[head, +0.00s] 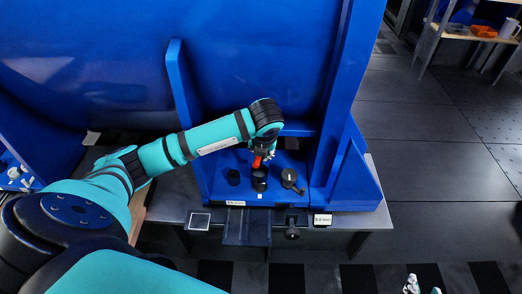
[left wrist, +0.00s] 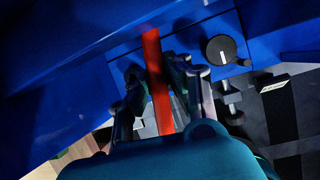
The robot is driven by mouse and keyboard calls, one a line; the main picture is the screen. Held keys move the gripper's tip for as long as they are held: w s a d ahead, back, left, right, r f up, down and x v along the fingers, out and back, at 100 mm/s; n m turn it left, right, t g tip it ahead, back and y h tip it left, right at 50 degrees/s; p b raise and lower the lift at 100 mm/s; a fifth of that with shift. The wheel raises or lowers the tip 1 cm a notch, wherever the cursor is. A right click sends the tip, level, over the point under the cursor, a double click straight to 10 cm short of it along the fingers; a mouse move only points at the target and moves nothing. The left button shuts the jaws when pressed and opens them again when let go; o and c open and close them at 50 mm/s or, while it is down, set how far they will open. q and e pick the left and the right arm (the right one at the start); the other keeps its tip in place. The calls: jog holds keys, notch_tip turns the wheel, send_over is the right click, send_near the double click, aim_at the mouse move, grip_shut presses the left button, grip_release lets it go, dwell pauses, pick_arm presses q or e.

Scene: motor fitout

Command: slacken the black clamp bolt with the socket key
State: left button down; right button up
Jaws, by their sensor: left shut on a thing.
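The socket key (head: 257,161) shows as a red-orange bar. My left gripper (head: 265,149) is shut on it, and the red bar (left wrist: 158,85) runs between the fingers (left wrist: 165,72) in the left wrist view. The key stands over a short black cylinder (head: 259,181) on the blue fixture. Whether this is the clamp bolt, and whether the key touches it, I cannot tell; the key's lower end is hard to make out. My right gripper (head: 424,287) shows only its fingertips at the bottom edge, apart with nothing visible between them.
A black round piece (head: 233,177) is left of the cylinder. A black knob with a white mark (head: 290,178) is to the right and also shows in the left wrist view (left wrist: 221,50). Tall blue fixture walls (head: 178,85) rise close around the arm. Open floor lies right.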

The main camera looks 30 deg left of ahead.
pick_arm(q)
jog(key=shift+r+p, duration=0.45)
jog(key=shift+r, duration=0.7)
pick_arm(e)
jog(key=s+d+f+g+h, duration=0.1)
jog(key=s+d+f+g, duration=0.1)
jog(key=s+f+g, duration=0.2)
jog(key=shift+s+d, duration=0.15)
jog(key=shift+s, duration=0.95)
